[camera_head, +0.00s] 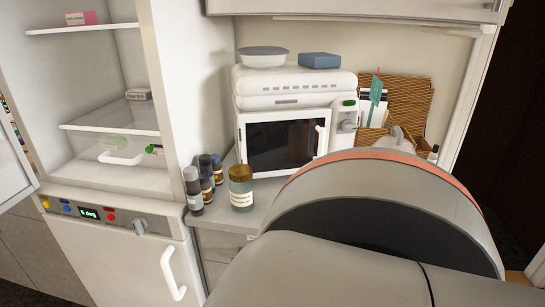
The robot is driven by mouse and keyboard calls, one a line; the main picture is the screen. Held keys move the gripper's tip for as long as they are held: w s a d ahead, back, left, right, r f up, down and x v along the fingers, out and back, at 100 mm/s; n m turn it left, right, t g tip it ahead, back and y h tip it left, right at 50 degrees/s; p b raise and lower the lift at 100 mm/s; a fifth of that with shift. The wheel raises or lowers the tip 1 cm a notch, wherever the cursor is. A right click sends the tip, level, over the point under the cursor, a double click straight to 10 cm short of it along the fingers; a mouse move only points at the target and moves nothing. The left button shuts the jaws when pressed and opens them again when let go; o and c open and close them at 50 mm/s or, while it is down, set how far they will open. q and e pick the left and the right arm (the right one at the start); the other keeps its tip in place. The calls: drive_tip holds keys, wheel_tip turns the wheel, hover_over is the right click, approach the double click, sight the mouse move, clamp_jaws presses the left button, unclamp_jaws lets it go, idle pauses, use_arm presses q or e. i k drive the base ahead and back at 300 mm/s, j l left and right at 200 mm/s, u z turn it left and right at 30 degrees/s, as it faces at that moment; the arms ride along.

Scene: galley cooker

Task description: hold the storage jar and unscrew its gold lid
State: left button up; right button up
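The storage jar (241,193) stands upright on the counter in front of the microwave, near the counter's front edge. It is a clear jar with a pale label, and its gold lid (240,173) sits on top. Neither gripper shows in the head view. A large grey arm link of mine with an orange stripe fills the lower right and hides much of the counter there.
Several dark bottles (206,175) and a grey-capped bottle (193,190) stand just left of the jar. The white microwave (243,130) is behind it. A wicker basket (408,100) stands at the back right. An open fridge (90,90) is at the left.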

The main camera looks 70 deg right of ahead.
sight(242, 195)
drive_tip(key=j+z, duration=0.1)
drive_tip(key=z, duration=1.95)
